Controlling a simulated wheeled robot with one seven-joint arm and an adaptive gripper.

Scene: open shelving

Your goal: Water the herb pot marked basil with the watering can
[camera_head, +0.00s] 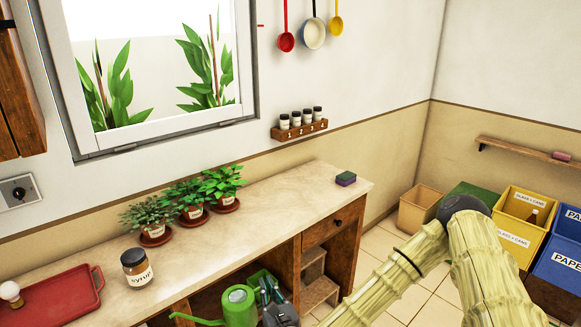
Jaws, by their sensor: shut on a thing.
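Three herb pots with red saucers stand in a row on the counter: a grey-green one on the left (154,232), one in the middle (193,212), and a bright, broad-leaved one on the right (225,199). Each has a white label too small to read, so I cannot tell which is marked basil. The green watering can (238,306) is at the bottom edge, in front of the counter's open lower part, its spout pointing left. My gripper (268,291) is shut on the can at its right side, by the handle. The can's lower part is cut off.
A syrup jar (137,268) and red tray (60,300) stand left. A spice rack (299,130) hangs above. Bins, including a yellow one (519,235), stand on the right.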

